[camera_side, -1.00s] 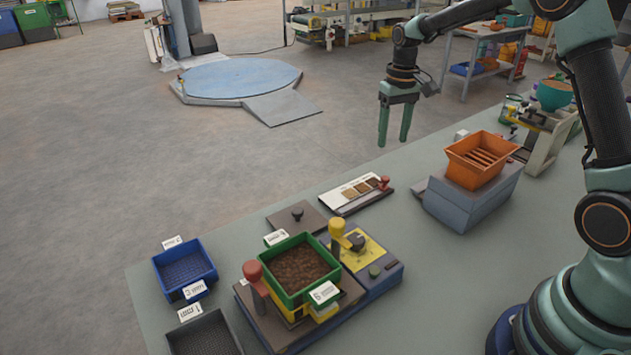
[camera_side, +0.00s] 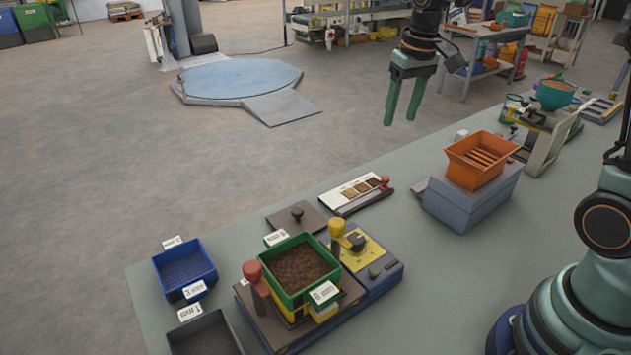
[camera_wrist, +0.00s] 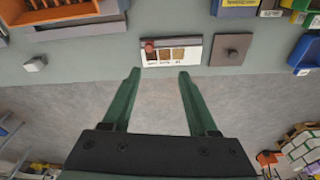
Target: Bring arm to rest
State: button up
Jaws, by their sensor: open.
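My gripper (camera_side: 404,103) is open and empty, held in the air past the far edge of the table, with its two green fingers pointing down. In the wrist view my gripper (camera_wrist: 158,78) shows both fingers apart with nothing between them. The fingertips are clear of the table and of every object on it.
The table (camera_side: 395,300) holds an orange tray (camera_side: 472,165) on a grey block, a sample card (camera_side: 360,190), a green bin of brown material (camera_side: 292,252) on a machine with levers, a blue bin (camera_side: 180,262) and a dark bin (camera_side: 208,335). Open floor lies beyond.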

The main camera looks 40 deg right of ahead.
jog(key=s+a+r+n+t, duration=0.1)
jog(key=s+a+t, duration=0.3)
jog(key=s, duration=1)
jog(key=shift+a+r+n, duration=0.4)
jog(key=shift+a+r, duration=0.2)
jog(key=shift+a, duration=0.9)
